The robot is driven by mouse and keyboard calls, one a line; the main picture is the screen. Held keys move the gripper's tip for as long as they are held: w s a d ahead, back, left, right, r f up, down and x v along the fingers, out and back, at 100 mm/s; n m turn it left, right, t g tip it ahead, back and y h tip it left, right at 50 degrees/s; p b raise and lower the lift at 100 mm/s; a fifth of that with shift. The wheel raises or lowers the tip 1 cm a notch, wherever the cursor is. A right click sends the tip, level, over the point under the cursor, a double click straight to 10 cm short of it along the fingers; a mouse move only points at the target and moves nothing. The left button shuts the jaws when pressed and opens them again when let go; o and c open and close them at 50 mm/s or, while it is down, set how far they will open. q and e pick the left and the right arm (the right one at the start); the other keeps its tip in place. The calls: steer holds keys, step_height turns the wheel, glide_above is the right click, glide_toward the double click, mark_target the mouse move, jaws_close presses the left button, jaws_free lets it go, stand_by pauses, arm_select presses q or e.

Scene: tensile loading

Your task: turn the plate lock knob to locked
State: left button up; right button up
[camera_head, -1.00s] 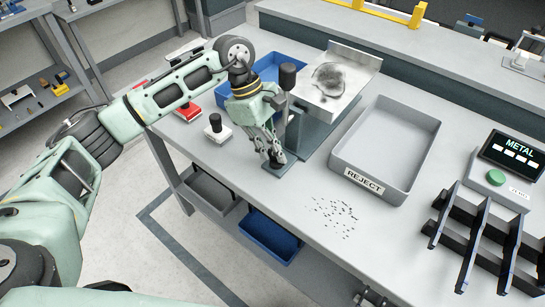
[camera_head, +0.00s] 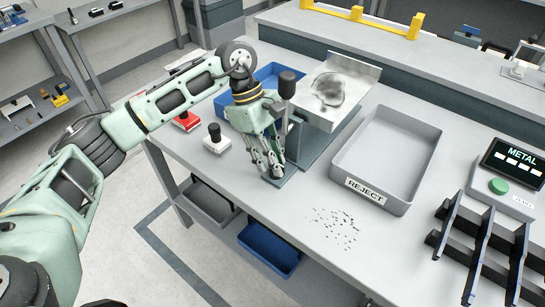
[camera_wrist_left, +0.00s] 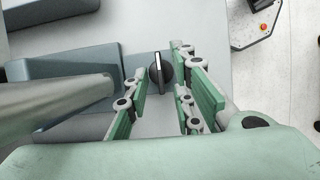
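The pointer line runs roughly up and down in that picture. My left gripper (camera_wrist_left: 168,82) has its green fingers on either side of the knob, with gaps visible, so it looks open and not clamped. In the head view my left gripper (camera_head: 271,172) points down at the small grey base plate (camera_head: 286,174) of the stand; its fingers hide the knob there. My right gripper is not in view.
A post with a black top (camera_head: 287,83) rises close beside my left gripper. A grey REJECT tray (camera_head: 408,202) is to the right.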

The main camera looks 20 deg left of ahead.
arm_select(q)
steer(key=v, duration=1.2)
steer(key=shift+d, duration=0.1)
